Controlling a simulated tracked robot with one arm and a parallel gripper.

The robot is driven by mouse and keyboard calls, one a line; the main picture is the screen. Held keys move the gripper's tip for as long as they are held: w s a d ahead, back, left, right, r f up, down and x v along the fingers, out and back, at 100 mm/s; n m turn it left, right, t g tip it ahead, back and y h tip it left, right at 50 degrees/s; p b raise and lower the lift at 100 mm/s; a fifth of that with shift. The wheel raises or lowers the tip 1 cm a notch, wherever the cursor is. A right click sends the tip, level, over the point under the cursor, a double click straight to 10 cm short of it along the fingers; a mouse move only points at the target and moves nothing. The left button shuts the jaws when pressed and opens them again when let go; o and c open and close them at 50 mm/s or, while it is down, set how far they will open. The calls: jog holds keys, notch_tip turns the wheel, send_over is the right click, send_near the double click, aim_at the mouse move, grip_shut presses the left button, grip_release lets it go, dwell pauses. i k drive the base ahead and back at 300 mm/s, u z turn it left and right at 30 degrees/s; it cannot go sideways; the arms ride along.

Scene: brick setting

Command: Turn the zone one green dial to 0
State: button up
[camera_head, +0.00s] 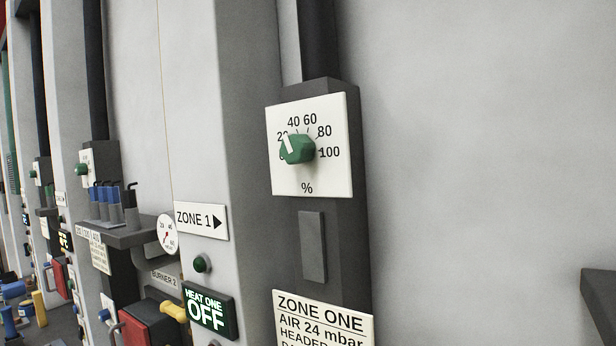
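The zone one green dial (299,150) sits on a white square scale plate (312,180) marked in percent, on a dark grey wall column. Its white pointer mark slants up and left, seemingly between 20 and 40, but the oblique view makes the exact reading uncertain. The knob partly hides the 20 and covers most of the 0 mark at the left; 40, 60, 80 and 100 are readable. A ZONE ONE sign (325,325) is below the dial, cut by the bottom edge. My gripper is not in view, and nothing visible touches the dial.
Left are a ZONE 1 arrow sign (202,220), a lit HEAT ONE OFF sign (208,311), a round gauge (168,236) and a projecting shelf (120,233) with tools. Another green dial (81,169) is farther left. A dark object (600,305) enters at lower right. The wall right is bare.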

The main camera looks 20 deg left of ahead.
aim_at(295, 149)
jog(key=z, duration=1.25)
jog(key=k, duration=0.65)
jog(key=u, duration=1.15)
jog(key=i, duration=1)
jog(key=z, duration=0.05)
